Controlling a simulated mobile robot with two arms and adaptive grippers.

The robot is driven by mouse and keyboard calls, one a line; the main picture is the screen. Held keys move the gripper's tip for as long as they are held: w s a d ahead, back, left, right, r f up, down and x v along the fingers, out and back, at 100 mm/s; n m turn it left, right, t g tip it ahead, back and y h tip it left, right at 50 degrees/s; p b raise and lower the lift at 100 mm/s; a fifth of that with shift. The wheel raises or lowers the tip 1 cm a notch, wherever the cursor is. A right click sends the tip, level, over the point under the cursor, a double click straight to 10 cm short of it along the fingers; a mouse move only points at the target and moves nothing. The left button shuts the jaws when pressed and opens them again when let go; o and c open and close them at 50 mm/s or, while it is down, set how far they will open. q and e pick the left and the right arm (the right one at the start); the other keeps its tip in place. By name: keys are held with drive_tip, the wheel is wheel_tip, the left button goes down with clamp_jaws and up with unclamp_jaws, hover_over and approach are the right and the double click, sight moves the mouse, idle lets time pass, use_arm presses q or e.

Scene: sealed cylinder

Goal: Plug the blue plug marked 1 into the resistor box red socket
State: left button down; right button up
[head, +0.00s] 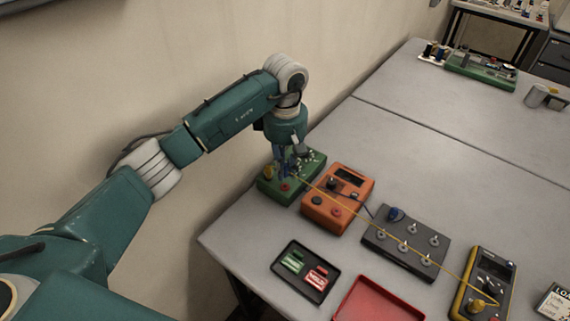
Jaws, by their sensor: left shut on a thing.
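My left gripper (285,168) points down over the green box (271,196) at the table's left end. It is shut on what looks like a blue plug, small and mostly hidden by the fingers; no number is readable. A red socket (285,187) shows on the green box, just below the fingers. I cannot tell whether the plug touches the box. The orange box (352,187) beside it also has a red socket (337,211). No label shows which one is the resistor box. My right gripper is not in view.
A dark box with several posts (401,262) carries another blue plug (395,214). A yellow cable (430,262) runs from near my gripper to the yellow meter (491,264). A black tray (279,269) and a red tray (352,310) lie in front.

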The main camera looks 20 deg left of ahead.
sight(285, 176)
use_arm(q)
wheel_tip(285, 176, down, 2)
drive_tip(key=shift+f+b, duration=0.1)
drive_tip(key=shift+b, duration=0.25)
drive_tip(key=shift+f+b, duration=0.3)
drive_tip(key=shift+f, duration=0.35)
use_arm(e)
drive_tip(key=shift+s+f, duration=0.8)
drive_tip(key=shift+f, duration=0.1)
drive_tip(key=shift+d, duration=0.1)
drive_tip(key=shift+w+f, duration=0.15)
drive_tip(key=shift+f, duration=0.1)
use_arm(q)
drive_tip(key=shift+b, duration=0.3)
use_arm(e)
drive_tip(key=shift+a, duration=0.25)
use_arm(q)
drive_tip(key=shift+b, duration=0.45)
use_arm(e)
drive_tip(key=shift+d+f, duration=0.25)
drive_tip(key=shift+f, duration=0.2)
use_arm(q)
drive_tip(key=shift+f+b, duration=0.55)
drive_tip(key=shift+f, duration=0.05)
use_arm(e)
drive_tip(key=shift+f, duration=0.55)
